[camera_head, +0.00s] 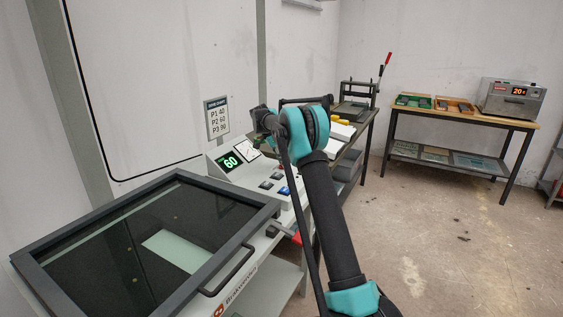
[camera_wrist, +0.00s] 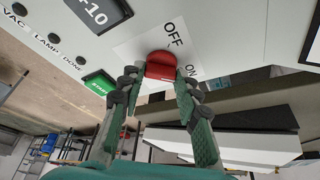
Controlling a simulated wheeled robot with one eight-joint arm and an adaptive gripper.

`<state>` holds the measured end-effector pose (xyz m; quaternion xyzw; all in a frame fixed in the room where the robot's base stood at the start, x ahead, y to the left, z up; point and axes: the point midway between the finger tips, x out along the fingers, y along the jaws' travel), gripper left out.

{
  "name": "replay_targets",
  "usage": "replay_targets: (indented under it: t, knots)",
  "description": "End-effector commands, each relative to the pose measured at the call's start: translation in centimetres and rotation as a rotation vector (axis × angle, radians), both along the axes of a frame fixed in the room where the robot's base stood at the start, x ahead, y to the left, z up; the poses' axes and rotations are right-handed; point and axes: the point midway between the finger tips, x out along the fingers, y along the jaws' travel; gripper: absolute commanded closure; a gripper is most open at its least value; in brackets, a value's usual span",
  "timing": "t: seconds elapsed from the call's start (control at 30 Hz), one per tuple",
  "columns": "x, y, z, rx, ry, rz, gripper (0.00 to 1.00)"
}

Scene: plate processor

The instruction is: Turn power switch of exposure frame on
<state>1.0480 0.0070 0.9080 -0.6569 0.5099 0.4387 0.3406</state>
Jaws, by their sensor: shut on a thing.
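The exposure frame (camera_head: 262,225) stands at the left in the head view, with a dark glass lid and a sloped control panel (camera_head: 228,182) behind it. In the wrist view the power switch (camera_wrist: 161,66) is a red rotary knob on a white label plate marked OFF and ON. OFF is above it and ON is to its right in the picture. My gripper (camera_wrist: 160,80) has its fingers on either side of the knob and is shut on it. I cannot tell exactly which mark the knob points to. The arm hides the knob in the head view.
The panel display (camera_head: 230,162) reads 60. In the wrist view a green button (camera_wrist: 99,84) and a dark +10 button (camera_wrist: 98,12) lie close to the fingers. A table (camera_head: 460,116) with trays and a device stands at the back right.

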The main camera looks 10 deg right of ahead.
Motion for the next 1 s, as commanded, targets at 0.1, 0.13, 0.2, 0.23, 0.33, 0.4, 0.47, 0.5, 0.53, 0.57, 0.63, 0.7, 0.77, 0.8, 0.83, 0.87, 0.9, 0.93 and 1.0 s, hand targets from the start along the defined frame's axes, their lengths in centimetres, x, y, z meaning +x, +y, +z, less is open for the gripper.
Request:
replay_targets:
  t: [0.1, 0.13, 0.2, 0.23, 0.33, 0.4, 0.47, 0.5, 0.53, 0.57, 0.63, 0.7, 0.77, 0.8, 0.83, 0.87, 0.9, 0.93, 1.0]
  knots:
    - [0.09, 0.06, 0.02, 0.001, 0.000, -0.048, 0.96]
    - [0.09, 0.06, 0.02, 0.001, 0.000, -0.058, 0.96]
    - [0.10, 0.06, 0.01, 0.001, 0.000, -0.077, 0.96]
    - [0.10, 0.07, 0.00, 0.001, -0.001, -0.084, 0.96]
    - [0.10, 0.07, -0.01, 0.001, 0.000, -0.100, 0.96]
    - [0.10, 0.07, -0.01, 0.001, 0.000, -0.105, 0.96]
    - [0.10, 0.07, -0.01, 0.001, 0.000, -0.108, 0.96]
    - [0.10, 0.07, -0.01, 0.001, 0.000, -0.109, 0.96]
    - [0.10, 0.07, -0.01, 0.001, 0.000, -0.109, 0.96]
    - [0.10, 0.07, -0.01, 0.001, 0.000, -0.109, 0.96]
    - [0.10, 0.07, -0.01, 0.001, 0.000, -0.109, 0.96]
    - [0.10, 0.07, -0.01, 0.001, 0.000, -0.109, 0.96]
    - [0.10, 0.07, -0.01, 0.001, -0.001, -0.109, 0.96]
    - [0.10, 0.07, -0.01, 0.001, -0.001, -0.109, 0.67]
    - [0.10, 0.07, -0.01, 0.001, -0.001, -0.109, 0.63]
    - [0.09, 0.06, -0.02, 0.001, -0.001, -0.109, 0.59]
    - [0.09, 0.06, 0.00, 0.001, -0.001, -0.109, 0.54]
    - [0.09, 0.05, -0.01, 0.001, -0.001, -0.109, 0.50]
    - [0.09, 0.04, -0.01, 0.001, 0.000, -0.109, 0.47]
